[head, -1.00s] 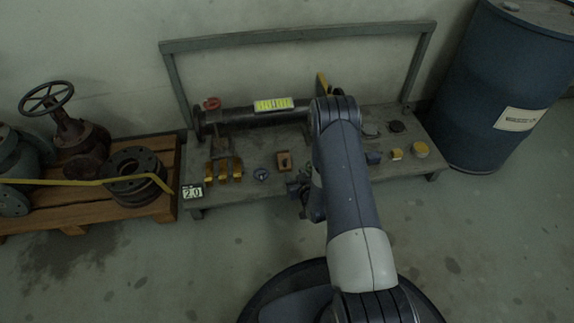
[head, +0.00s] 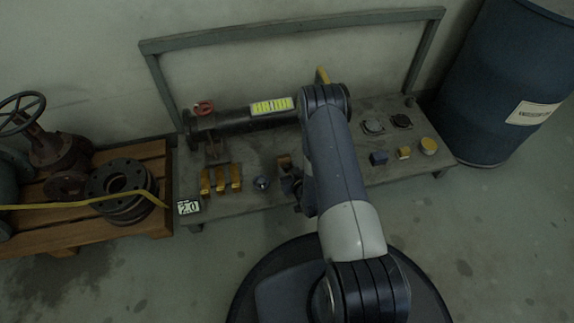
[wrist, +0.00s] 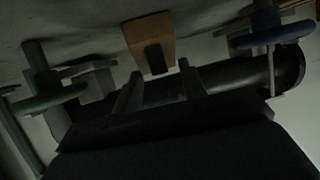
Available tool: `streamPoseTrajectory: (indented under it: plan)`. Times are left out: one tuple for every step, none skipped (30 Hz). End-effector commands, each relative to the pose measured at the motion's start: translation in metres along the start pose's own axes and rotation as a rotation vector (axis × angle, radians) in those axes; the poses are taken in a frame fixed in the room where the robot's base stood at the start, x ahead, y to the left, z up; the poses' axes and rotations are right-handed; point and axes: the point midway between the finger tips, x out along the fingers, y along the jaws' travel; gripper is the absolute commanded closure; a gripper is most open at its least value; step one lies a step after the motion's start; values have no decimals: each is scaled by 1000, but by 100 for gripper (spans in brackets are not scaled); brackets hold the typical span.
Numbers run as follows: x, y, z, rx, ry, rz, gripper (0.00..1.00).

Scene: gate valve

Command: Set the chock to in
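My arm hides the bench behind.
In the wrist view a green wheel (wrist: 48,98) is at left and a blue wheel (wrist: 265,30) at right. Several yellow pieces (head: 220,179) stand on the bench (head: 225,206) at left. A drum (head: 505,85) stands beyond.

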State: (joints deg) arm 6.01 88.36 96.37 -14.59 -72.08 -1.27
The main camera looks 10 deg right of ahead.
Motion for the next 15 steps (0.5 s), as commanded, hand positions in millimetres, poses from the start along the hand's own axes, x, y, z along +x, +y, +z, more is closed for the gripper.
streamPoseTrajectory:
  plan:
    - [0,0,0,0,0,0,60]
    - [0,0,0,0,0,0,60]
    - [0,0,0,0,0,0,60]
    - [0,0,0,0,0,0,60]
    - [0,0,0,0,0,0,60]
    - [0,0,0,0,0,0,60]
    - [0,0,0,0,0,0,63]
    - [0,0,0,0,0,0,65]
    - [0,0,0,0,0,0,68]
    - [0,0,0,0,0,0,71]
    - [0,0,0,0,0,0,73]
    - [0,0,0,0,0,0,77]
    - [0,0,0,0,0,0,79]
    - [0,0,0,0,0,0,82]
    - [0,0,0,0,0,0,85]
